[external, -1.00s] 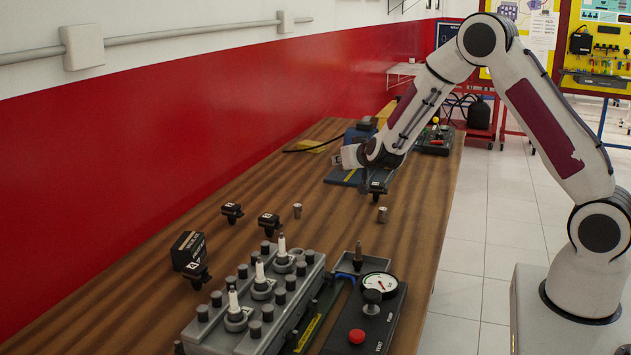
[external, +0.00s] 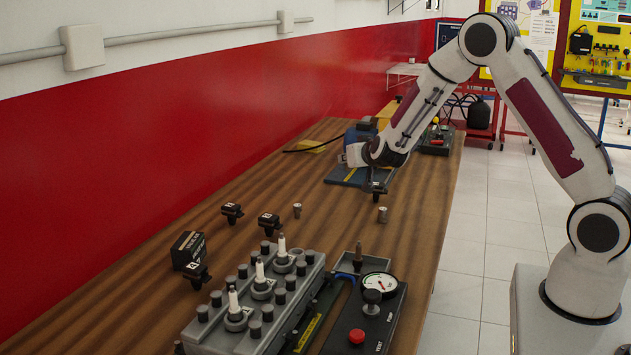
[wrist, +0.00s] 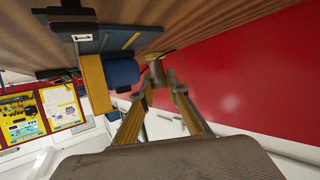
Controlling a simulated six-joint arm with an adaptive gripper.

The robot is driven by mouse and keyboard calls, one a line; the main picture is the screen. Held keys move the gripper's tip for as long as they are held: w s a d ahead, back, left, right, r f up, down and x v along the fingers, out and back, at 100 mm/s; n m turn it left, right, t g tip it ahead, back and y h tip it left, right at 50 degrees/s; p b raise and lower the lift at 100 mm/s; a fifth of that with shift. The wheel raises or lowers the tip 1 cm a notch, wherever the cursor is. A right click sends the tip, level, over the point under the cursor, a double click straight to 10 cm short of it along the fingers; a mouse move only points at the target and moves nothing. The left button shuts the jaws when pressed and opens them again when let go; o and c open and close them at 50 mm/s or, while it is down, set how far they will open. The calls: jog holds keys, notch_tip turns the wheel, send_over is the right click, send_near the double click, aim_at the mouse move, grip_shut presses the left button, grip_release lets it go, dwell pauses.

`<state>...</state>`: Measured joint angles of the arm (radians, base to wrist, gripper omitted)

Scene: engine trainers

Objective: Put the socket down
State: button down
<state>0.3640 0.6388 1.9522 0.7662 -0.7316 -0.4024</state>
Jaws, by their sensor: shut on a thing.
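My gripper (external: 376,187) hangs below my wrist over the far half of the bench, in front of the blue device. In the wrist view my gripper (wrist: 160,88) has its two fingers closed in around a small grey metallic piece (wrist: 156,72), which looks like the socket; it is partly hidden and blurred. In the external view the held piece is too small to make out.
A grey engine block with spark plugs (external: 255,305) and a black gauge panel (external: 367,315) fill the near end. Black ignition coils (external: 268,222) lie at the left. A blue device (external: 358,140) stands behind my gripper. The middle of the bench (external: 335,225) is mostly clear.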

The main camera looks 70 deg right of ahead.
jog(key=shift+w+d+r+n+t+y, duration=2.35)
jog(key=shift+w+n+y, duration=0.9)
jog(key=shift+w, duration=1.1)
jog(key=a+f+n+y, duration=0.3)
jog(key=a+n+y, duration=0.3)
jog(key=a, duration=0.4)
jog(key=shift+w+a+f+y, duration=0.25)
jog(key=shift+a+f+y, duration=0.15)
jog(key=shift+y, duration=0.25)
jog(key=shift+f, duration=3.2)
